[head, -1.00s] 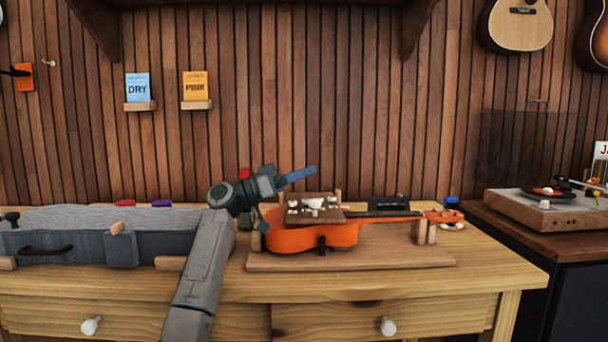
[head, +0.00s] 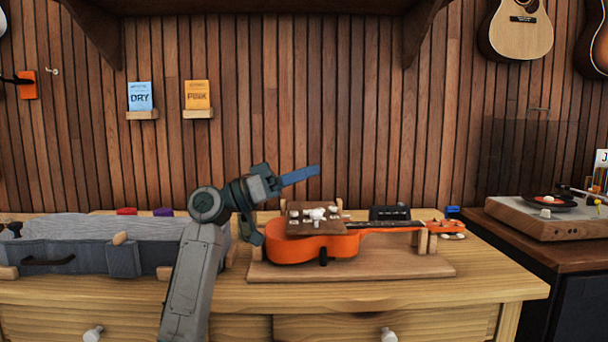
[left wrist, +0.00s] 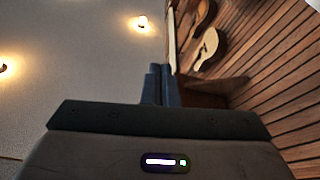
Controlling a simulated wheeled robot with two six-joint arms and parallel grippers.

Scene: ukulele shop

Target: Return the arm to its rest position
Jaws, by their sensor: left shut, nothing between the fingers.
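My left gripper (head: 300,175) is raised above the bench, beside and above the body of an orange ukulele (head: 290,247). Its blue fingers are together with nothing between them and point right and slightly up. In the left wrist view the closed fingers (left wrist: 162,85) point toward the ceiling and the wood wall. My left arm comes up from the bottom of the head view. My right gripper is in neither view.
The ukulele lies on a wooden board (head: 350,270) with supports. A small brown tray (head: 300,225) with white pieces is above its body. A grey case (head: 65,240) is at left. A turntable (head: 545,220) stands at right. The air above the bench is clear.

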